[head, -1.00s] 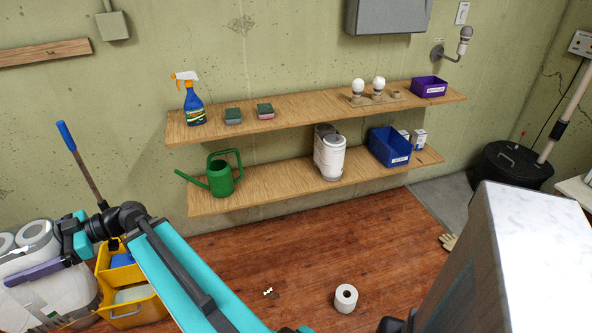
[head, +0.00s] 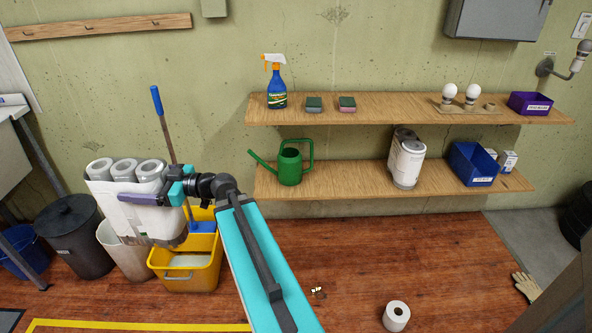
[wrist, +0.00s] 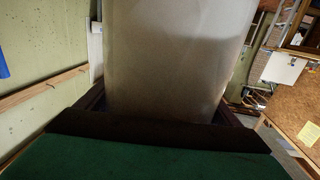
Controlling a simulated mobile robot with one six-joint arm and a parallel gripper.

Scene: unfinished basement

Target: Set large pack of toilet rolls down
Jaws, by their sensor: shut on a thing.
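The large pack of toilet rolls (head: 135,212) is a white pack with several rolls showing at its top, at the left of the head view. My gripper (head: 150,198) is shut on its right side and holds it up, with the rolls upright. In the head view the pack overlaps a white bin and the yellow mop bucket behind it. In the wrist view the pack (wrist: 175,60) fills the middle, blurred and close between the fingers.
A yellow mop bucket (head: 187,272), a white bin (head: 118,262) and a dark lidded bin (head: 78,240) stand below and behind the pack. Two wooden shelves (head: 345,180) hold several items. A loose roll (head: 396,316) and a glove (head: 527,286) lie on the floor. The floor mid-right is mostly clear.

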